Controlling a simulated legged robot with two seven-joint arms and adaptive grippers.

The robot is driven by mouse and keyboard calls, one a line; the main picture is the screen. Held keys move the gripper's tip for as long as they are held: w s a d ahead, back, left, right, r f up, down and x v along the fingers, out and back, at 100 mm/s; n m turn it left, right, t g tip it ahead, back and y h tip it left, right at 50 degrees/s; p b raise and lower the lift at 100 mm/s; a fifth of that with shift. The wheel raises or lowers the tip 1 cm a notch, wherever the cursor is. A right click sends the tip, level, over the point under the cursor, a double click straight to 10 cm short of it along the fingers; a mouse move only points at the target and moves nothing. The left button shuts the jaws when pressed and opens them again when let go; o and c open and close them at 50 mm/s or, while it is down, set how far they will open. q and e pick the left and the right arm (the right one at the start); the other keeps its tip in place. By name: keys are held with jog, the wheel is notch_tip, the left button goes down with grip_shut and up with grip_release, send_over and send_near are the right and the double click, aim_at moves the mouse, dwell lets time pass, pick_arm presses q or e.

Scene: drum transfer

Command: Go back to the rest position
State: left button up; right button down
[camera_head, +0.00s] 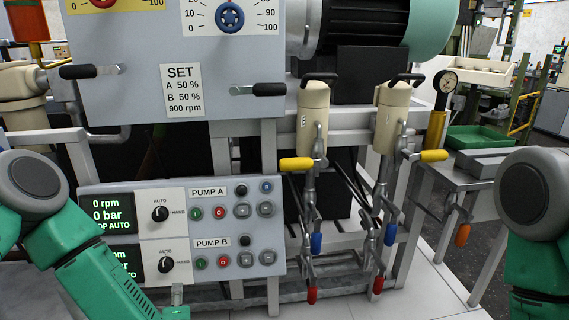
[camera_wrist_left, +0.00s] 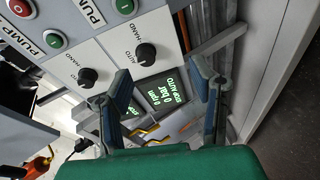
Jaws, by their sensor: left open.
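My left arm comes in from the left in the head view, and only a small part of my left gripper (camera_head: 177,305) shows at the bottom edge, below the pump panel (camera_head: 182,240). In the left wrist view my left gripper (camera_wrist_left: 160,72) has its two fingers wide apart with nothing between them. The panel's black knobs and a green-lit display (camera_wrist_left: 165,90) lie beyond the fingers. I cannot tell the exact gap to the panel. My right arm shows at the right edge of the head view, but its gripper is outside the picture.
A grey cabinet with a SET label (camera_head: 184,90) stands above the panel. Right of it are two cream cylinders (camera_head: 313,115) with yellow, blue and red handles. A side table (camera_head: 485,165) with a green tray (camera_head: 476,138) stands at the right. Floor shows between them.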

pick_arm(q)
jog(key=s+d+f+m+g+h+p, duration=0.1)
jog(key=s+d+f+m+g+h, duration=0.2)
jog(key=s+m, duration=0.4)
jog(key=s+d+f+m+g+h+p, duration=0.1)
jog(key=s+d+f+m+g+h, duration=0.1)
jog(key=s+f+m+h, duration=0.35)
jog(key=s+a+r+m+g+y+p, duration=0.1)
jog(key=s+a+m+g, duration=0.1)
jog(key=s, duration=0.6)
jog(key=s+a+r+m+g+y, duration=0.1)
jog(key=s+a+m+g, duration=0.1)
jog(key=s+m+g, duration=0.2)
jog(key=s+m, duration=0.3)
jog(key=s, duration=0.1)
jog(key=shift+a+g+p, duration=0.3)
jog(key=shift+a+p, duration=0.05)
jog(key=shift+a, duration=0.05)
